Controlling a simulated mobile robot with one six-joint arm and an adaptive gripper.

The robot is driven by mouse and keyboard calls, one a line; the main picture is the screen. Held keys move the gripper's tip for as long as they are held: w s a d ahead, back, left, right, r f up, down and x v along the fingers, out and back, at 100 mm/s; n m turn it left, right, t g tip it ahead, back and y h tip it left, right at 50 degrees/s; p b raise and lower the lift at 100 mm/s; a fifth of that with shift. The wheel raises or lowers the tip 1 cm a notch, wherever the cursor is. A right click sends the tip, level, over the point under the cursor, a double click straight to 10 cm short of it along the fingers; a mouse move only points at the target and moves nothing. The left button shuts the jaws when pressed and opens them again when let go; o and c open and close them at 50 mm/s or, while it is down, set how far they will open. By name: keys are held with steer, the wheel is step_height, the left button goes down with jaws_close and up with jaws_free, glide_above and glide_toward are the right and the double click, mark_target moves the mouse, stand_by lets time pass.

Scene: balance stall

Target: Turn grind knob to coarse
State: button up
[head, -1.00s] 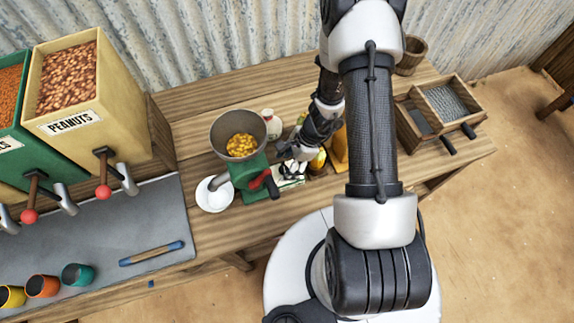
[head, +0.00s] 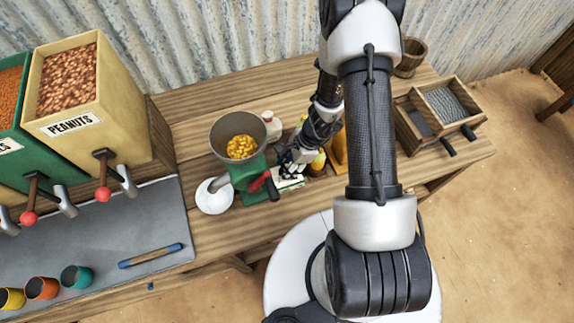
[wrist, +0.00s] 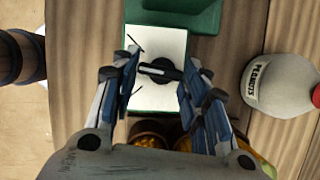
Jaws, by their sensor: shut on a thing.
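The green grinder (head: 246,176) stands on the wooden bench, with yellow kernels in its grey hopper (head: 222,126). Beside it is a white dial plate (head: 291,184), partly hidden by my gripper (head: 286,165). A pale line on the knob runs roughly sideways, slightly tilted. My gripper (wrist: 160,66) is shut on the knob, one finger at each side.
A white bowl (head: 214,203) stands left of the grinder. The grinder's red crank (head: 260,181) is close to my gripper. A peanut bottle (wrist: 283,84) stands right of the plate in the wrist view. Bottles with yellow contents are close by.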

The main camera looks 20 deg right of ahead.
steer(key=shift+f+b, duration=0.1)
steer(key=shift+b, duration=0.5)
steer(key=shift+m+b, duration=0.4)
steer(key=shift+b, duration=0.05)
steer(key=m+t+b, duration=0.1)
steer(key=m+b, duration=0.1)
steer(key=b, duration=0.2)
steer(key=shift+f, duration=0.2)
steer(key=m+b, duration=0.1)
steer(key=b, duration=0.1)
steer(key=m+t+b, duration=0.1)
steer(key=b, duration=0.2)
steer(key=shift+s+a+r+m+h, duration=0.1)
steer(key=shift+s+a+m+h, duration=0.1)
steer(key=shift+m+h, duration=0.2)
steer(key=shift+r+m+t+h+b, duration=0.15)
steer(key=shift+m+t+h+b, duration=0.15)
steer(key=shift+m+b, duration=0.65)
steer(key=o, duration=1)
steer(key=shift+o, duration=0.2)
